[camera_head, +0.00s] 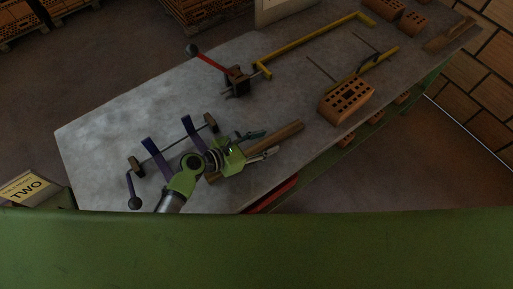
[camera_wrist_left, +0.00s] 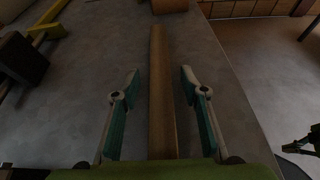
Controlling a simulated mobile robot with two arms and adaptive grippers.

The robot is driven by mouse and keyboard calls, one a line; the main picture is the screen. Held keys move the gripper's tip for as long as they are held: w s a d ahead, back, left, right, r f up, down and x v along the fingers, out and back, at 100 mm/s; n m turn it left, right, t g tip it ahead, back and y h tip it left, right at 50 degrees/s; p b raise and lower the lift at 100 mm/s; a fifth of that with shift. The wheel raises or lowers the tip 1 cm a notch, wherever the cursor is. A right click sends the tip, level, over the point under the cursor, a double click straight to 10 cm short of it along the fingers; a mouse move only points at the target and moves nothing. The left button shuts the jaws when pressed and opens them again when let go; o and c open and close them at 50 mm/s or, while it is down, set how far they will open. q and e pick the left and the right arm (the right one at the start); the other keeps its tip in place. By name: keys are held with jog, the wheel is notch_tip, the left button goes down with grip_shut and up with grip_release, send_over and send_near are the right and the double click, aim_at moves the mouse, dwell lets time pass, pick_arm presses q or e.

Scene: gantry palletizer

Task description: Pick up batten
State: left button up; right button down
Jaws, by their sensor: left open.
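The batten (camera_head: 282,136) is a long, thin brown wooden strip lying on the grey table, running from my left gripper toward the upper right. In the left wrist view the batten (camera_wrist_left: 162,75) runs up the middle, between the two fingers. My left gripper (camera_head: 260,145) is open over its near part, with one finger on each side. In the wrist view the left gripper (camera_wrist_left: 160,77) shows gaps on both sides of the batten; finger height above the table is unclear. A dark green shape at the wrist view's right edge may be my right gripper (camera_wrist_left: 302,144); its fingers are unclear.
A perforated brick (camera_head: 346,101) stands beyond the batten's far end. A clamp with blue arms (camera_head: 158,158) is left of my gripper. A red-handled tool (camera_head: 236,82) and a yellow frame bar (camera_head: 310,40) lie farther back. The table's front edge is close to the batten.

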pick_arm(q)
jog(key=shift+c, duration=0.3)
grip_shut()
jog(key=shift+r, duration=0.1)
